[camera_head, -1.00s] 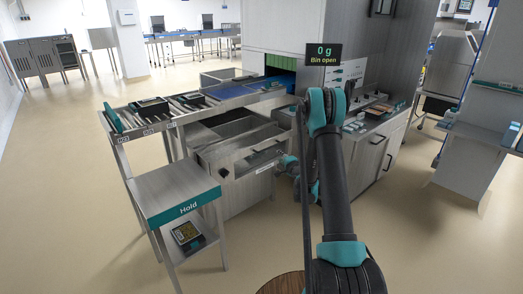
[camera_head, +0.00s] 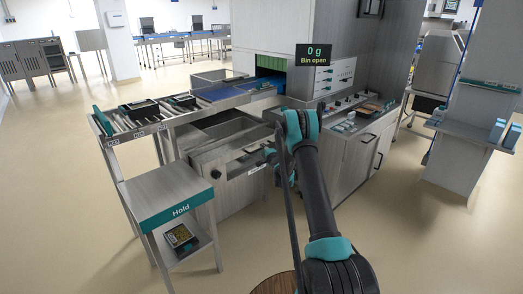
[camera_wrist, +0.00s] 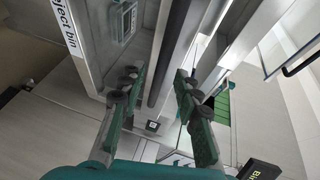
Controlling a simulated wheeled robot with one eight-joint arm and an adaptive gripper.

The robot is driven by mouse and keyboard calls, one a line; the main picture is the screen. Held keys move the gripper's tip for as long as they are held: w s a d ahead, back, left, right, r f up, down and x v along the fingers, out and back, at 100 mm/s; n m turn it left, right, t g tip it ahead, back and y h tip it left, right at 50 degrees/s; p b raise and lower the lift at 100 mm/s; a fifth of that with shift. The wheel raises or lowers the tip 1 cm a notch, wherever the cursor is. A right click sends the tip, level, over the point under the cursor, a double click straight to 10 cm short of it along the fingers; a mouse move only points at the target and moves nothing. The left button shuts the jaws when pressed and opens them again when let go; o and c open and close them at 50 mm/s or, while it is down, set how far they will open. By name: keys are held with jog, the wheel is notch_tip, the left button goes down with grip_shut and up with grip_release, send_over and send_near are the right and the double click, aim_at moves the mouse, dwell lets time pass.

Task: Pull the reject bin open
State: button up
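The reject bin (camera_head: 240,177) is a grey metal drawer under the roller conveyor, standing out from its housing with its inside partly visible. The small display (camera_head: 315,55) reads "0 g" and "Bin open". In the wrist view the bin's front (camera_wrist: 82,50) carries a "reject bin" label at upper left. A long dark bar (camera_wrist: 172,50), which looks like its handle, runs between the fingers. My gripper (camera_wrist: 160,88) is open, with a clear gap between the fingers and the bar; contact does not show. In the head view my gripper (camera_head: 271,155) is at the bin's front, partly hidden by my arm.
The "Hold" table (camera_head: 165,190) stands at front left, with a packed tray (camera_head: 180,236) on its lower shelf. The roller conveyor (camera_head: 150,117) carries dark trays. The sealer's cabinet (camera_head: 365,155) is right of the bin.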

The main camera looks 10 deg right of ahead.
jog(key=shift+x, duration=1.45)
grip_shut()
